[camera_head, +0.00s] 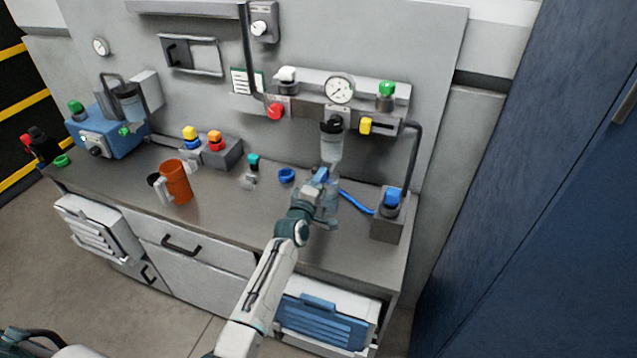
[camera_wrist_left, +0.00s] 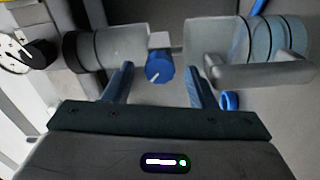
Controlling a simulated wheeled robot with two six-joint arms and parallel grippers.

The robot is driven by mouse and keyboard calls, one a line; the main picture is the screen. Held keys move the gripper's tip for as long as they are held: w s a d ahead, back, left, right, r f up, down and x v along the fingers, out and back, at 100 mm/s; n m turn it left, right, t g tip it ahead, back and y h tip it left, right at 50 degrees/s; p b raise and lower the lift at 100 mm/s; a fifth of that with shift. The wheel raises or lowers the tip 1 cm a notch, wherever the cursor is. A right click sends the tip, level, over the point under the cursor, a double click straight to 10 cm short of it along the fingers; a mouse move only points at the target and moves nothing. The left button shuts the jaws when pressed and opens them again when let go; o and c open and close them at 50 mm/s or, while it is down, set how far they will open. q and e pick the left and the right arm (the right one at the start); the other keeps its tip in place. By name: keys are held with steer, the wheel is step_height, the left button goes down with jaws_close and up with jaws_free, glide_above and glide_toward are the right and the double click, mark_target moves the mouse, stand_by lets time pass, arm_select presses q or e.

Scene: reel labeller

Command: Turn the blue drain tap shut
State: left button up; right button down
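The blue drain tap (camera_wrist_left: 159,68) is a round knob with a white line, slanted in the left wrist view. It sits on a small pale block between the clear filter bowl (camera_head: 331,150) and a clear jar (camera_head: 328,208) below. My left gripper (camera_head: 319,183) is at this gap in the head view. In the left wrist view its two blue fingers (camera_wrist_left: 158,74) are open, one on each side of the knob, with visible gaps on both sides. In the head view the gripper largely hides the tap. My right gripper is not in view.
A blue hose (camera_head: 356,202) runs to a grey box with a blue button (camera_head: 392,197). A blue ring (camera_head: 287,175) and an orange mug (camera_head: 177,182) are on the bench (camera_head: 225,210).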

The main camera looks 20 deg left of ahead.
arm_select(q)
steer(key=shift+s, duration=0.1)
steer(key=s, duration=1)
steer(key=shift+s+a, duration=0.2)
steer(key=shift+s, duration=0.1)
